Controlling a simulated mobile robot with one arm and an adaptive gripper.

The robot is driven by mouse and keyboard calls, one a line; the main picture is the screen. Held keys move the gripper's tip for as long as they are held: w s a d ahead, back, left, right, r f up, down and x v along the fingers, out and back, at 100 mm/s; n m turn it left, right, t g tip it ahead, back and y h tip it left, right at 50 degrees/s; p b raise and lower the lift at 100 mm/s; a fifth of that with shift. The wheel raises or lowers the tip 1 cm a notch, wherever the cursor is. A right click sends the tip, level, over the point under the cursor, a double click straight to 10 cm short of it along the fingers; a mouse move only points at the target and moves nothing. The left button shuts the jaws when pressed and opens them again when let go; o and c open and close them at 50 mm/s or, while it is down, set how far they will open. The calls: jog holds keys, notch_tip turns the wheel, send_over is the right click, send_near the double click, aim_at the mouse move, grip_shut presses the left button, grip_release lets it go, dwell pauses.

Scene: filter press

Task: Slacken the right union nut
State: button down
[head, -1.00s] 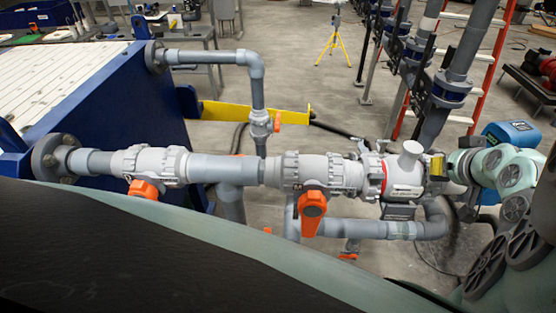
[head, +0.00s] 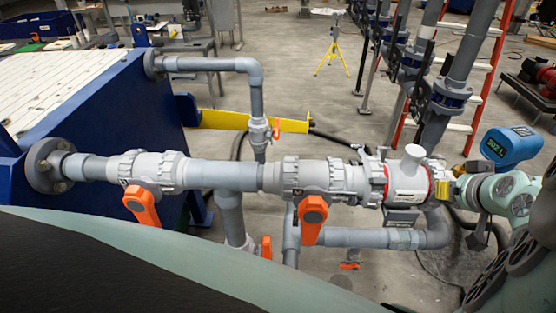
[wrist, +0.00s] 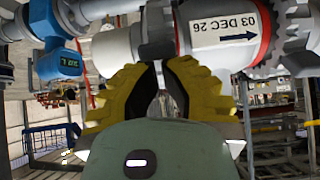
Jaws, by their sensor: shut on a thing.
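The right union nut (wrist: 157,32) is a grey ridged ring at the right end of the white valve body (head: 407,184). My gripper (head: 458,172) is at that end of the pipe line, with yellow ribbed fingers. In the wrist view my gripper (wrist: 165,78) has its fingers close together on the nut, with a narrow gap between the tips. Part of the nut is hidden behind the fingers. The white body carries a label (wrist: 222,26) reading "03 DEC 26", with a red ring beside it.
A blue display unit (head: 512,146) stands just behind my gripper. Orange valve handles (head: 312,220) hang in front of the pipe line. A grey return pipe (head: 375,239) runs below. A red ladder (head: 490,85) and vertical pipes stand behind. Open floor lies beyond the line.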

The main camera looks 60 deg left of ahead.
jog(key=shift+s+d+f+b, duration=0.15)
jog(key=shift+d+f, duration=0.1)
jog(key=shift+f, duration=0.15)
jog(key=shift+s+d+f+b, duration=0.1)
jog(key=shift+d+f+b, duration=0.1)
jog(key=shift+f, duration=0.15)
jog(key=shift+s+d+f+b, duration=0.1)
jog(key=shift+d+f+b, duration=0.1)
jog(key=shift+f+b, duration=0.4)
jog(key=shift+d+f+b, duration=0.2)
jog(key=shift+f+b, duration=0.25)
jog(key=shift+f, duration=0.2)
notch_tip(320, 180, down, 6)
jog(key=w+a+b, duration=0.1)
jog(key=b, duration=0.6)
jog(key=shift+w+f, duration=0.15)
jog(key=shift+w, duration=0.25)
